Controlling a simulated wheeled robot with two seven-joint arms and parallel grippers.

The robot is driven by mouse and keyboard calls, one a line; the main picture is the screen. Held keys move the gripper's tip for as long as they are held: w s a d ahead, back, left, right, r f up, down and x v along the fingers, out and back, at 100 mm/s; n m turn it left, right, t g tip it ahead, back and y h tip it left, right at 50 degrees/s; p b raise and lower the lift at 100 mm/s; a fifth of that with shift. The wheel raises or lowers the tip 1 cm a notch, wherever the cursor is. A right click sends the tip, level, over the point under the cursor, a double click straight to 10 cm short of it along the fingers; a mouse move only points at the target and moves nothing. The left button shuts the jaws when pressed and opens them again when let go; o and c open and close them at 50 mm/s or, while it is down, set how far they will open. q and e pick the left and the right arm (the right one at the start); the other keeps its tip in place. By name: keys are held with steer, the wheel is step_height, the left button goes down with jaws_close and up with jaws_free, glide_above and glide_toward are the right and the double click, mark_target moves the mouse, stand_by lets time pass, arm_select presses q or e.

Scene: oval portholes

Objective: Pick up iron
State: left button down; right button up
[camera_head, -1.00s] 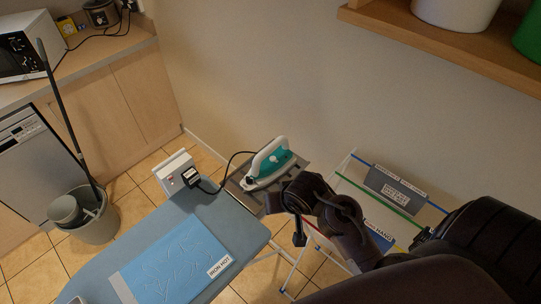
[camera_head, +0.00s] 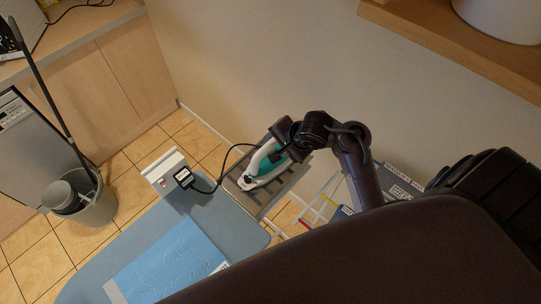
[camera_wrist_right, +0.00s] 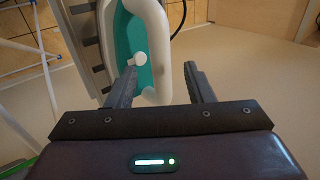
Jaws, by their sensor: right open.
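The iron (camera_head: 262,166) is white and teal and rests on a grey slatted stand (camera_head: 288,178) at the end of the ironing board. My right gripper (camera_head: 285,135) is over the iron and hides part of it in the head view. In the right wrist view the gripper (camera_wrist_right: 163,85) is open. The iron's white handle (camera_wrist_right: 151,50) shows between and just beyond its two fingers, with the teal body at the left finger. Whether a finger touches the iron I cannot tell. My left gripper is not in view.
The blue-grey ironing board (camera_head: 200,215) holds a light blue cloth (camera_head: 165,262). A black cord runs from a plug (camera_head: 184,177) to the iron. A bucket (camera_head: 92,205) stands at left.

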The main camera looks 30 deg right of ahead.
mark_target(272, 145)
steer(key=shift+w+f, duration=0.25)
steer(key=shift+f, duration=0.05)
steer(key=x, duration=0.3)
steer(key=shift+d, duration=0.3)
steer(key=shift+x, duration=0.85)
steer(key=shift+w+a+f, duration=0.1)
steer(key=shift+w+f, duration=0.05)
steer(key=shift+w, duration=0.05)
steer(key=shift+c, duration=1.8)
jaws_close()
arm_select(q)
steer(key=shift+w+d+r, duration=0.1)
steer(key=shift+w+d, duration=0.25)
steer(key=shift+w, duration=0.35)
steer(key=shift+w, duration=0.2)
